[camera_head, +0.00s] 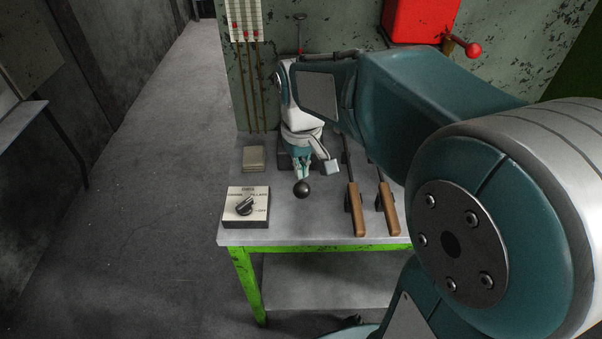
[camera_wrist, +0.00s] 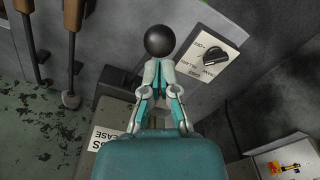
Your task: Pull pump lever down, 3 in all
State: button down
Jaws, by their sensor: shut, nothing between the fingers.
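A black ball knob (camera_head: 301,188), which looks like the end of the pump lever, shows just past my gripper (camera_head: 302,173) over the green-legged table. In the wrist view the knob (camera_wrist: 167,41) is right beyond the fingertips (camera_wrist: 158,70). The fingers are together with nothing between them. They look very close to the knob; I cannot tell whether they touch it. The lever's shaft and pivot are hidden behind my gripper and arm.
A selector box with a black knob (camera_head: 246,206) stands on the table (camera_head: 290,234) at the left. A red box (camera_head: 420,20) with a red-ball lever (camera_head: 465,46) is on the wall behind. Floor at the left is clear.

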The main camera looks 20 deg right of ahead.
aim_at(301, 194)
dwell(0.3)
jog(key=shift+s+a+f, duration=0.1)
jog(key=shift+s+f, duration=0.2)
jog(key=shift+f, duration=1.05)
jog(key=shift+s+a+f, duration=0.1)
jog(key=shift+s+f, duration=0.15)
jog(key=shift+f, duration=1.05)
jog(key=shift+s+a+f, duration=0.1)
jog(key=shift+s+f, duration=0.2)
jog(key=shift+f, duration=1.15)
jog(key=shift+s+f, duration=0.15)
jog(key=shift+f, duration=1.4)
jog(key=shift+w+d+r, duration=0.1)
jog(key=shift+w+r, duration=0.25)
jog(key=shift+r, duration=1.55)
jog(key=shift+w+d+r, duration=0.1)
jog(key=shift+w+r, duration=0.2)
jog(key=shift+r, duration=1.6)
jog(key=shift+w+d+r, duration=0.1)
jog(key=shift+w+r, duration=0.25)
jog(key=shift+r, duration=1.55)
